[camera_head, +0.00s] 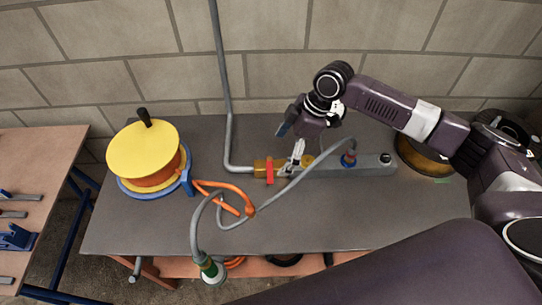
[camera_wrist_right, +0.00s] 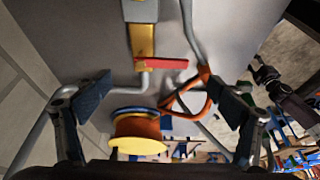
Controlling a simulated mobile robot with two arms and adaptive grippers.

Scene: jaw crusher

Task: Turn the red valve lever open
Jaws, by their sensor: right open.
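The red valve lever (camera_head: 269,172) sits on a brass valve body (camera_head: 260,167) on the grey tabletop, where the grey pipe joins a grey manifold block. The lever lies across the line of the pipe. It also shows in the right wrist view (camera_wrist_right: 162,64), pointing right from the brass body. My right gripper (camera_head: 290,142) is above the table, behind and slightly right of the lever, apart from it. In the wrist view its two fingers (camera_wrist_right: 166,92) are spread wide with nothing between them. My left gripper does not show.
An orange reel with a yellow top (camera_head: 143,149) stands at the table's left. An orange hose (camera_head: 232,197) and a grey hose (camera_head: 290,186) lie in front of the valve. The grey pipe (camera_head: 228,85) rises along the block wall. The front right tabletop is mostly clear.

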